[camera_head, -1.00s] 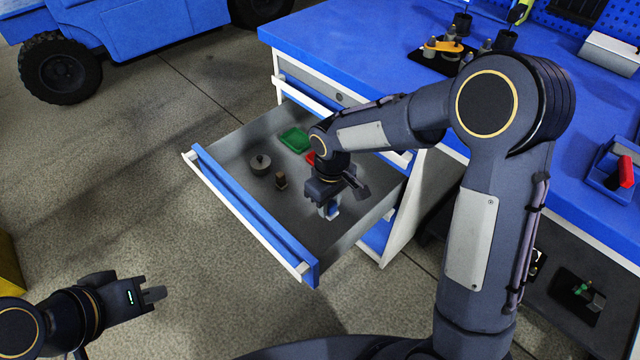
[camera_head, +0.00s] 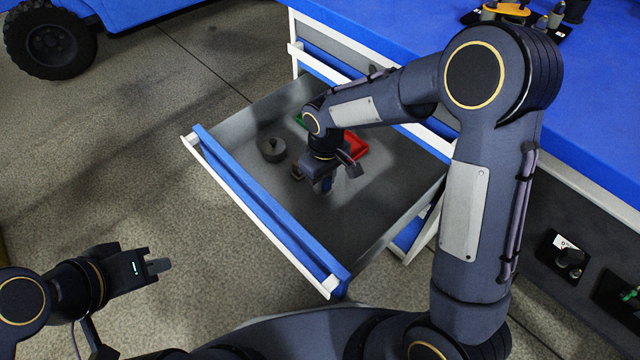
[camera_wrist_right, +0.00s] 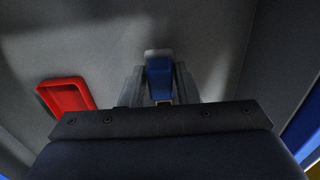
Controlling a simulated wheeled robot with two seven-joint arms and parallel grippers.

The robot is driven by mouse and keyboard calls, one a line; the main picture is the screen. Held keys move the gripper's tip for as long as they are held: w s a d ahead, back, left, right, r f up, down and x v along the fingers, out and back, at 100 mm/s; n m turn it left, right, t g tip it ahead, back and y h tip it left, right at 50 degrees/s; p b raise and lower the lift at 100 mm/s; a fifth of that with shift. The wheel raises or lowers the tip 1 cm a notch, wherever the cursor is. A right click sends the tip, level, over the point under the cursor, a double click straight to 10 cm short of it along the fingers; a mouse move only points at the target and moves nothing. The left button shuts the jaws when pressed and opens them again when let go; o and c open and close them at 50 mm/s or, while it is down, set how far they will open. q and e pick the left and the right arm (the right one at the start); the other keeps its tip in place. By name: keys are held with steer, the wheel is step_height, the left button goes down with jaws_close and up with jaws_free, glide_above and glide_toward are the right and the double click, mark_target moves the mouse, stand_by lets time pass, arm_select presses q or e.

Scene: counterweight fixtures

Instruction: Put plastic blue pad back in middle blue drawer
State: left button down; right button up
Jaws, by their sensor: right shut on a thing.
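The blue pad (camera_wrist_right: 158,78) is held between the fingers of my right gripper (camera_wrist_right: 160,90), with a pale end showing beyond it. In the head view, the right gripper (camera_head: 326,180) is inside the open blue drawer (camera_head: 270,215), and only a little of the pad (camera_head: 327,185) shows. The pad is close to the drawer floor; I cannot tell if it touches. The drawer has other blue-edged drawers above and below it. My left gripper (camera_head: 148,267) is at the lower left, outside the drawer and away from it; its finger gap is not clear.
The drawer holds a grey round weight (camera_head: 271,149), a small brown piece (camera_head: 297,170), a red tray (camera_head: 355,147) and a green tray (camera_head: 300,119) partly behind my arm. The drawer floor toward the front right is bare. A blue worktop (camera_head: 390,40) lies behind.

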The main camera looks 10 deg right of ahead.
mark_target(324, 188)
step_height(324, 188, down, 3)
steer(key=shift+w+a+r+b, duration=0.1)
steer(key=shift+w+r+b, duration=0.1)
steer(key=shift+b, duration=0.5)
steer(key=shift+s+f+b, duration=0.1)
steer(key=shift+f+b, duration=0.25)
steer(key=shift+f, duration=0.05)
steer(key=shift+r, duration=0.1)
steer(key=o, duration=0.9)
steer(key=shift+o, duration=0.2)
